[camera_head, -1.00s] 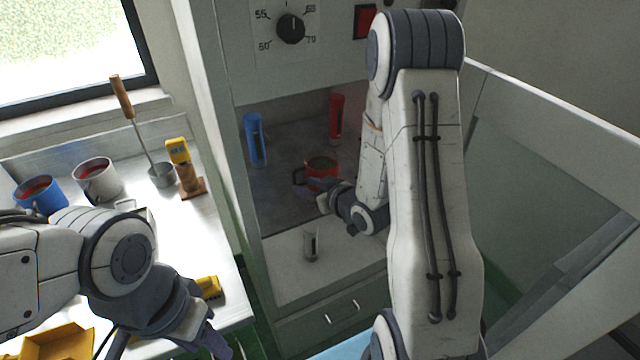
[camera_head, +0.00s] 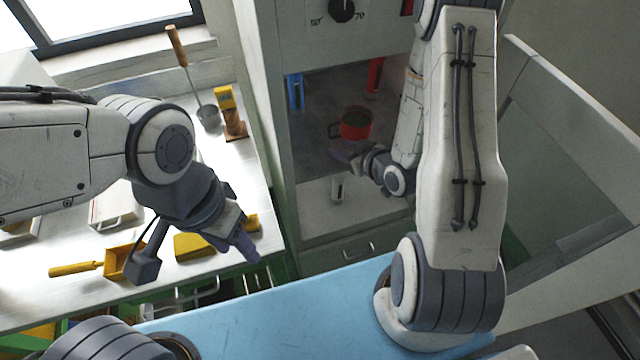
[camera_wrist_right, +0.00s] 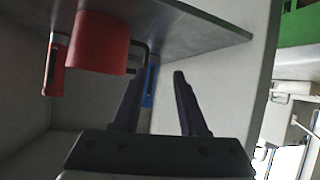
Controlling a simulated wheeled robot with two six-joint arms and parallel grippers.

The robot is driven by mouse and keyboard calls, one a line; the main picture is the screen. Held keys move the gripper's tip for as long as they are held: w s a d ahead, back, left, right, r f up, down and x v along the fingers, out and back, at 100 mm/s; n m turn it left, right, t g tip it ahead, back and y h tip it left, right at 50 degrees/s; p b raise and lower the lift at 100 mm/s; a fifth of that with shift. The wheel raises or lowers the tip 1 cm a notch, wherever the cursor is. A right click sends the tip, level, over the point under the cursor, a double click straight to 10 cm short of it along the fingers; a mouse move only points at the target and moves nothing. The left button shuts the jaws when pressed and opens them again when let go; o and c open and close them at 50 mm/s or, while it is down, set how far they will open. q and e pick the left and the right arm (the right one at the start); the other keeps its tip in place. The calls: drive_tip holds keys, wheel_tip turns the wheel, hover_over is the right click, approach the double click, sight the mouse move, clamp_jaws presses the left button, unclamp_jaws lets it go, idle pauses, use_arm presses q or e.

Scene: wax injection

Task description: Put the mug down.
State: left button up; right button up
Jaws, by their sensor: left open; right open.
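The red mug (camera_head: 356,123) stands upright on the grey cabinet floor (camera_head: 315,150), with its handle on its left side. Its inside looks dark greenish. My right gripper (camera_head: 347,150) is open and just in front of the mug, apart from it. In the right wrist view the red mug (camera_wrist_right: 97,43) is seen tipped over by the camera's angle, left of the open, empty fingers (camera_wrist_right: 158,73). My left gripper (camera_head: 246,243) is open and empty above the front of the workbench.
A blue tube (camera_head: 295,92) and a red tube (camera_head: 374,76) stand behind the mug. A small light object (camera_head: 337,189) is on the ledge in front. The workbench carries a ladle (camera_head: 207,115), a yellow-topped tool (camera_head: 230,110) and a yellow scoop (camera_head: 118,263).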

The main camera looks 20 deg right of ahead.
drive_tip(key=s+a+r+n+g+h, duration=0.1)
drive_tip(key=s+a+r+g, duration=0.3)
drive_tip(key=a, duration=0.3)
drive_tip(key=s+a+r+n+g+h, duration=0.1)
drive_tip(key=s+a+r+g, duration=0.2)
drive_tip(key=s+a+r, duration=0.3)
drive_tip(key=s+a+r+g, duration=0.2)
drive_tip(key=s+r, duration=0.1)
drive_tip(key=s, duration=0.5)
drive_tip(key=s+a+r+n+g, duration=0.1)
drive_tip(key=s+a+r+g, duration=0.1)
drive_tip(key=s, duration=0.6)
drive_tip(key=shift+r+g, duration=0.4)
drive_tip(key=shift+s+a, duration=0.1)
drive_tip(key=shift+s, duration=0.05)
